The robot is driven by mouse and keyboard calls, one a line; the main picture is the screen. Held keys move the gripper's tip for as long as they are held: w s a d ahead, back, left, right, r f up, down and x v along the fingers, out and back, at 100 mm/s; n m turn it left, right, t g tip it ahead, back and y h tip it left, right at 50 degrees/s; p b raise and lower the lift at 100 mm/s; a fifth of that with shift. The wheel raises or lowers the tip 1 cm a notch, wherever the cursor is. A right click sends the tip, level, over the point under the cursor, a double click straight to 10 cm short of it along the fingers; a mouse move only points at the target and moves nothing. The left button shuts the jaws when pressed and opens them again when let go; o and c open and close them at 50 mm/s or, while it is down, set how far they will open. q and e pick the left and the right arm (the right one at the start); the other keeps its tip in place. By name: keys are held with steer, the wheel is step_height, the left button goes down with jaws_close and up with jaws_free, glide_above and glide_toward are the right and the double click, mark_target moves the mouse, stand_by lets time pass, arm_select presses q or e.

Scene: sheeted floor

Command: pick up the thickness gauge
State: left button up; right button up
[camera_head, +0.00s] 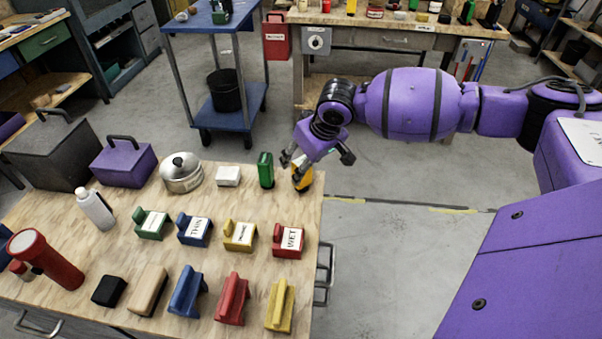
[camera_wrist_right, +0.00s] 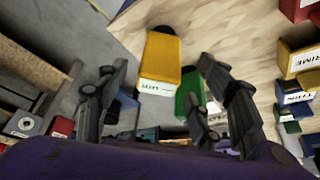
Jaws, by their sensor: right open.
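The thickness gauge (camera_head: 302,179) looks to be the small yellow device with a dark part at the far right corner of the wooden table, partly hidden by my right gripper. In the right wrist view the gauge (camera_wrist_right: 162,62) is a yellow body with a white labelled face and a dark end. My right gripper (camera_head: 316,162) is open over it. In the wrist view the right gripper's fingers (camera_wrist_right: 163,72) stand apart on either side of the gauge, with visible gaps. I cannot tell how far above it they are. My left gripper is not in view.
A green device (camera_head: 265,170) stands close left of the gauge, with a white box (camera_head: 228,176) beyond. Labelled blocks, including a red one (camera_head: 289,240), stand in a row nearer. The wooden table (camera_head: 225,262) ends just right of the gauge. A blue cart (camera_head: 213,20) stands behind.

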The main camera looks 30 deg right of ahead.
steer(key=x, duration=0.3)
steer(key=shift+r, duration=0.1)
steer(key=shift+w+f, duration=0.25)
steer(key=shift+f, duration=0.1)
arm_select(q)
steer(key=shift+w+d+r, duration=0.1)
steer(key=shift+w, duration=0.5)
arm_select(e)
steer(key=c, duration=1.5)
steer(key=shift+r, duration=0.55)
step_height(320, 180, up, 3)
steer(key=shift+s+f, duration=0.15)
steer(key=shift+f, duration=0.05)
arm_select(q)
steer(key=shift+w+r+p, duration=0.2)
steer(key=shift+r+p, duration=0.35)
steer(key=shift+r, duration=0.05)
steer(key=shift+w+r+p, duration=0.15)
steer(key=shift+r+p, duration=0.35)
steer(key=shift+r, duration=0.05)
arm_select(e)
steer(key=s+r, duration=0.3)
steer(key=s, duration=0.1)
steer(key=s+r, duration=0.3)
steer(key=s, duration=0.2)
steer(key=s+r, duration=0.3)
steer(key=s, duration=0.1)
steer(key=shift+s+d+r, duration=0.15)
steer(key=shift+s+d, duration=0.2)
